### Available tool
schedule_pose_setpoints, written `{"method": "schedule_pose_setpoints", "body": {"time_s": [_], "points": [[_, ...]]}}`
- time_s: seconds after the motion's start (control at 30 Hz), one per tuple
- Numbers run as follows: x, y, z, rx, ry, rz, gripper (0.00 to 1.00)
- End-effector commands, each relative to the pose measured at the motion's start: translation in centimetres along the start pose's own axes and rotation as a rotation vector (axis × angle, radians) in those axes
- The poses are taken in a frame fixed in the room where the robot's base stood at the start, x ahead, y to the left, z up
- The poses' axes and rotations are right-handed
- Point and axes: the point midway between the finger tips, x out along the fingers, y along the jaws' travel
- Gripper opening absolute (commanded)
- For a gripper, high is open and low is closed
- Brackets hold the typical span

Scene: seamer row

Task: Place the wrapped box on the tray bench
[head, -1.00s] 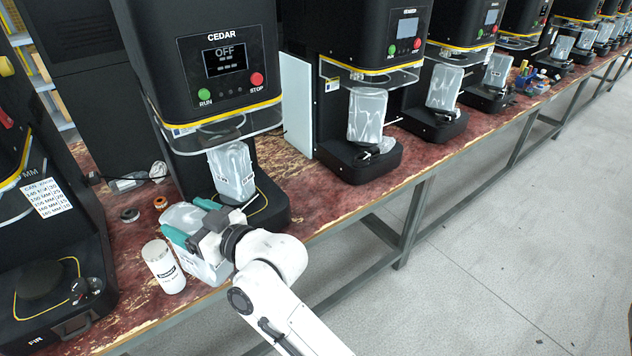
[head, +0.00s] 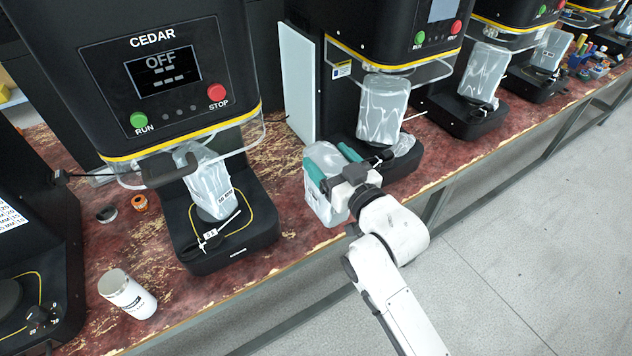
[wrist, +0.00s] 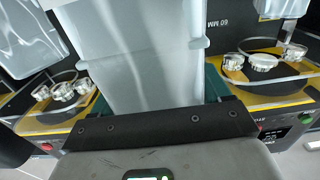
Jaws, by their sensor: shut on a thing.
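The wrapped box (head: 325,208), a pale block in cloudy film, is between the teal fingers of my gripper (head: 330,162) in the head view. My gripper is shut on it and holds it near the bench's front edge, right of the CEDAR machine. I cannot tell whether its underside touches the bench. The box (wrist: 140,60) fills the upper middle of the wrist view, hiding much behind it. I cannot pick out a separate tray bench in these frames.
The worn red workbench (head: 285,240) carries a row of black machines. The CEDAR machine (head: 165,80) has a film-covered piece (head: 210,185) on its base. Grey floor (head: 540,250) is open at right.

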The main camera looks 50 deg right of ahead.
Motion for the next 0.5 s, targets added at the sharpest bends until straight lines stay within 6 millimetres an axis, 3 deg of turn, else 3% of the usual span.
{"method": "schedule_pose_setpoints", "body": {"time_s": [0.13, 0.37, 0.47, 0.5], "points": [[1.9, 0.6, 0.5, -0.001, 0.004, 0.004, 0.02], [6.9, 1.6, 2.7, 0.001, 0.005, 0.003, 0.02], [9.1, 2.2, 3.8, 0.002, 0.005, 0.005, 0.02], [9.6, 2.3, 5.0, 0.001, 0.001, 0.004, 0.02]]}}
